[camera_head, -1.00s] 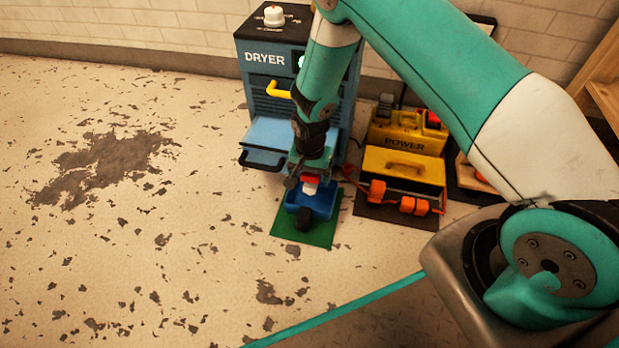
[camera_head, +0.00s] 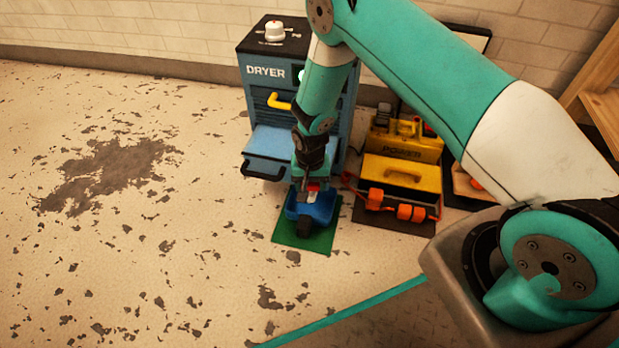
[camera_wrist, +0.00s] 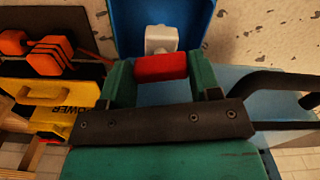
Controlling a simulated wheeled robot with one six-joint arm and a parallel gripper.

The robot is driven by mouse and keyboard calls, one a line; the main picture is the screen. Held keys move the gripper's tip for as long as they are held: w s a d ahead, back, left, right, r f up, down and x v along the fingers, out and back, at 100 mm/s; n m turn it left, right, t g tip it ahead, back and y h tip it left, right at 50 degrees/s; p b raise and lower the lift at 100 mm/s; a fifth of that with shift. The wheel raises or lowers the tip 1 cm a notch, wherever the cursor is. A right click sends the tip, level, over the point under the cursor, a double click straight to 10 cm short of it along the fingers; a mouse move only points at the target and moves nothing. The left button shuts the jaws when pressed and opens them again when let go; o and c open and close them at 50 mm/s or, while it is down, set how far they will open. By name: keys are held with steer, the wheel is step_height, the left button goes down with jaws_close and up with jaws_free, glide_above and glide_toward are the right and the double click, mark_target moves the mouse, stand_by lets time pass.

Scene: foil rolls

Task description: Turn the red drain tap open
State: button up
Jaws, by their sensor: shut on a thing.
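The red drain tap handle (camera_wrist: 160,67) sits crosswise between my gripper's two green fingers in the wrist view. It joins a white tap body (camera_wrist: 160,38) on the blue tank (camera_wrist: 125,22). My gripper (camera_wrist: 158,80) is shut on the red handle, with a finger at each end of it. In the head view my gripper (camera_head: 309,187) reaches down to the red handle (camera_head: 314,187) at the back of the blue tank (camera_head: 320,207). The fingers partly hide the handle and the white body there.
The tank stands on a green mat (camera_head: 290,240). Behind it is a blue dryer (camera_head: 262,105) with an open tray and a dark handle (camera_head: 262,172). A yellow case (camera_head: 401,174) with orange rollers (camera_head: 411,212) lies close on the right. The floor at left is free.

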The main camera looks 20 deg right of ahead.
mark_target(310, 185)
steer(key=o, duration=0.9)
step_height(310, 185, up, 17)
steer(key=p, duration=0.8)
steer(key=shift+r+p, duration=0.2)
steer(key=shift+p, duration=0.15)
steer(key=shift+r, duration=0.1)
